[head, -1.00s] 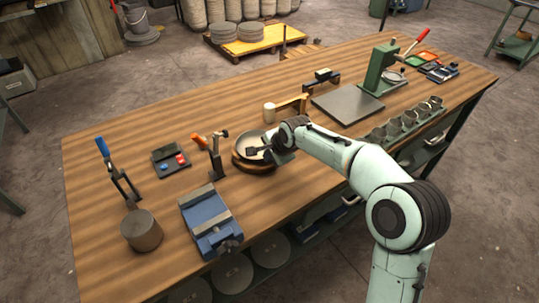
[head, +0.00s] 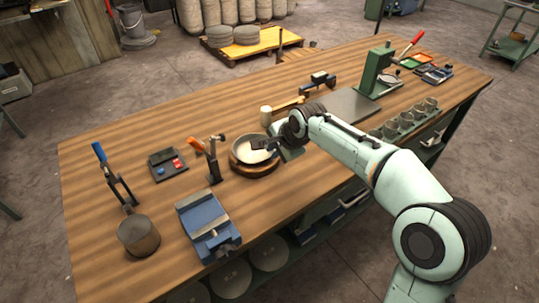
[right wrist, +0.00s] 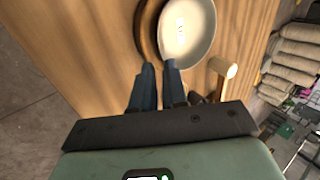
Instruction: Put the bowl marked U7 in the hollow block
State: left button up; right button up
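The pale round bowl (head: 249,147) sits in or just above the round wooden hollow block (head: 254,169); I cannot tell whether it touches. In the right wrist view the bowl (right wrist: 190,32) shows a small mark inside, too blurred to read, and the block's edge (right wrist: 147,30) shows to its left. My right gripper (head: 263,147) is at the bowl's right side. In the right wrist view its dark blue fingers (right wrist: 159,66) are close together at the rim, apparently closed on it. My left gripper is not in view.
A mallet (head: 267,116) lies just behind the bowl. An orange-handled clamp (head: 213,163) and a blue vise (head: 205,222) stand to the left. A row of small grey cups (head: 410,118) and a green press (head: 376,75) stand to the right. The table's back left is clear.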

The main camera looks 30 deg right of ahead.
jog(key=v, duration=0.3)
jog(key=shift+s+r, duration=0.2)
jog(key=shift+r, duration=0.15)
